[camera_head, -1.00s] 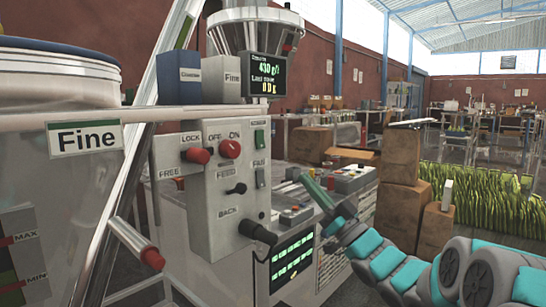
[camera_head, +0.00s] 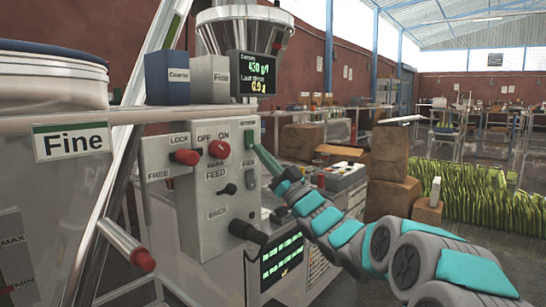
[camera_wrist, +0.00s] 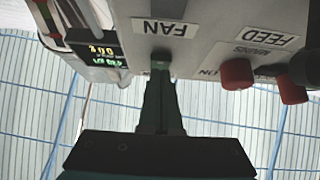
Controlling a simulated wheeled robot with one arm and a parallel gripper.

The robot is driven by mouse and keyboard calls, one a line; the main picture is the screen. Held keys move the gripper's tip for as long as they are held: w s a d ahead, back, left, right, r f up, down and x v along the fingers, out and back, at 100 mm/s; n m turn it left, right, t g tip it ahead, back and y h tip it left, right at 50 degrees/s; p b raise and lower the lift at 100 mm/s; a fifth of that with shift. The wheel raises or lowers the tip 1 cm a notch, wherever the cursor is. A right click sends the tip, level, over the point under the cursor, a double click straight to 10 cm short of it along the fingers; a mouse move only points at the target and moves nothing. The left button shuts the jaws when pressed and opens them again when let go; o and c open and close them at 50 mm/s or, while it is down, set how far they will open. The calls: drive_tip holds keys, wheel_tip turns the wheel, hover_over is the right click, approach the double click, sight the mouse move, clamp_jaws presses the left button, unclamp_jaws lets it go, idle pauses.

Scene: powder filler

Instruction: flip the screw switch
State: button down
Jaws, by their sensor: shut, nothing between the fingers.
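The screw switch (camera_head: 249,133) is the upper, green switch on the right side face of the grey control box (camera_head: 202,228). Its small label above is too blurred to read. My gripper (camera_head: 258,150) is shut and empty, with its thin green fingers pointing up and left at the switch. In the wrist view the shut fingertips (camera_wrist: 161,64) overlap a dark switch end close by the FAN label (camera_wrist: 165,28). I cannot tell whether they touch it or which way the screw switch is tipped. The fan switch sits lower on the same face, close to my fingers.
Red knobs (camera_head: 218,149) and a black feed lever (camera_head: 228,189) stick out from the box front. A black plug (camera_head: 247,231) juts out below. A display (camera_head: 253,74) stands above. Cardboard boxes (camera_head: 391,155) stand at the right.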

drive_tip(key=shift+w+a, duration=0.2)
drive_tip(key=shift+a+f, duration=0.1)
